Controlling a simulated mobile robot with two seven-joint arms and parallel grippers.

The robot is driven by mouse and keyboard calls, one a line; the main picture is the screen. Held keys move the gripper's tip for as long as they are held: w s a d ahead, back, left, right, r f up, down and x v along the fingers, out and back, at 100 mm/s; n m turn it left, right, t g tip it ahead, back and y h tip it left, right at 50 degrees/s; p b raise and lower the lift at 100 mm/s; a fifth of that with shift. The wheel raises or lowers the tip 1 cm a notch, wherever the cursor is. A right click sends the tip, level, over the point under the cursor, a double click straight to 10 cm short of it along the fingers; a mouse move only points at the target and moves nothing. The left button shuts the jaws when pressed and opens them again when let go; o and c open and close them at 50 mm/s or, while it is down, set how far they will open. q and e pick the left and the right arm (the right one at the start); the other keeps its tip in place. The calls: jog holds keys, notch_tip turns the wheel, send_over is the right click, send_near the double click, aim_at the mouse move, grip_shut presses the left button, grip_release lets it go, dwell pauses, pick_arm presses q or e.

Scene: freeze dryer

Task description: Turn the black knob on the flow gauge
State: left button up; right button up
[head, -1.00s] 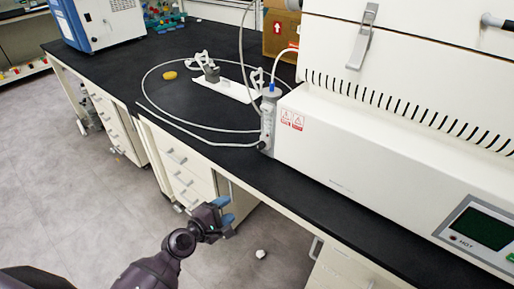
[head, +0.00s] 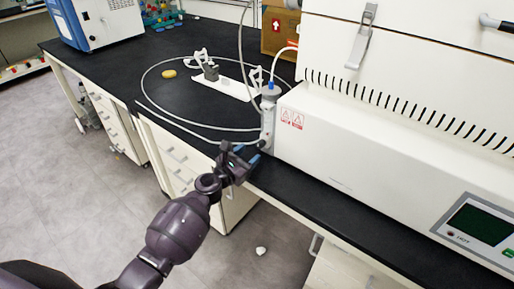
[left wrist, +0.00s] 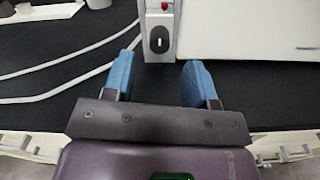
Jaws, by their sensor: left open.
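The flow gauge (head: 268,115) is a slim grey upright body with a blue top, standing by the front left corner of the white freeze dryer. In the left wrist view, the gauge (left wrist: 160,14) is straight ahead, with the black knob (left wrist: 159,40) low on its face. The knob cannot be made out in the head view. My left gripper (head: 251,154) is at the bench's front edge, just before the gauge. Its blue fingertips (left wrist: 159,68) are open and empty, one to each side of the knob's line and short of it. My right gripper is not in view.
The white freeze dryer (head: 360,150) fills the right of the black bench (head: 190,105). Pale tubing (head: 150,98) loops over the bench left of the gauge. A yellow object (head: 169,74) and a white stand (head: 222,88) lie farther back. Drawers are below the bench edge.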

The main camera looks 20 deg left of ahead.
aim_at(258, 146)
pick_arm(q)
jog(key=shift+b+x, duration=0.35)
jog(key=shift+x, duration=2)
jog(key=c, duration=0.9)
